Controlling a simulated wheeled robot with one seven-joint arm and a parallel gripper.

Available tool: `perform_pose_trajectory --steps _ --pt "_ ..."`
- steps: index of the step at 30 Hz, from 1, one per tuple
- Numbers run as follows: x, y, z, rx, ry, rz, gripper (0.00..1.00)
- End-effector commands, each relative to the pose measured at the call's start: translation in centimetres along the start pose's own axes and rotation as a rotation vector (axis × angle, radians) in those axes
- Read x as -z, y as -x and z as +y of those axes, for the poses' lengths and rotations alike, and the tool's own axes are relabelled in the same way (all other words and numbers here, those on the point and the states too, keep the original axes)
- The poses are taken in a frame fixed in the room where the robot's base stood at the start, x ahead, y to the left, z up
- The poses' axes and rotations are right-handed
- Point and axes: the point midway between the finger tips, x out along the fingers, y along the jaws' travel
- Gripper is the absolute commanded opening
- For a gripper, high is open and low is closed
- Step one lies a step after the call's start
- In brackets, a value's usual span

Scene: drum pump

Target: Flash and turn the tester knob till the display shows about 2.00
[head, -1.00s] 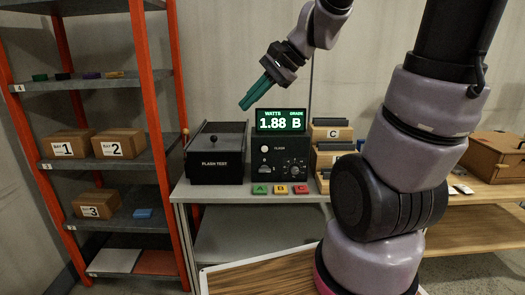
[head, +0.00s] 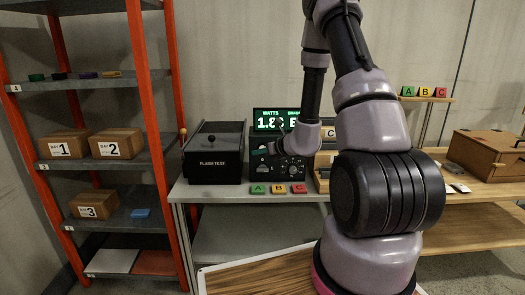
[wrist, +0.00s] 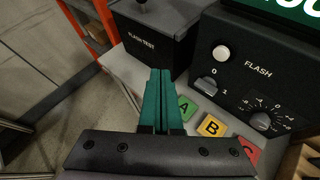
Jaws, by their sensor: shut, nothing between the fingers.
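The black tester (head: 262,177) stands on the grey bench, its green display (head: 268,122) partly covered by my arm; it starts with 1.8, the last digit is hidden. In the wrist view the tester's knob (wrist: 262,121), with a numbered dial, is at the right. The white button (wrist: 221,53) beside the word FLASH and a 0/1 switch (wrist: 207,84) are left of it. My gripper (wrist: 159,72) has its green fingers together with nothing between them. It is in front of the tester, apart from the panel and left of the knob and button.
The black FLASH TEST box (head: 214,165) stands left of the tester. The A, B and C tiles (wrist: 185,107) lie on the bench before it. An orange-framed shelf (head: 160,150) is at the left. A brown case (head: 487,155) sits on the right bench.

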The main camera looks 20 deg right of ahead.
Motion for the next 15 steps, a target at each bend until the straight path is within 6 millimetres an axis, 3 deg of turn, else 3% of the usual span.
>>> perform_pose_trajectory --steps 3,6,15 --pt "2.3 -0.5 -1.8 0.065 -0.071 0.017 0.0" --pt "3.2 -0.7 -2.6 0.095 -0.1 0.021 0.0" --pt "3.5 -0.7 -2.9 0.108 -0.111 0.022 0.0"
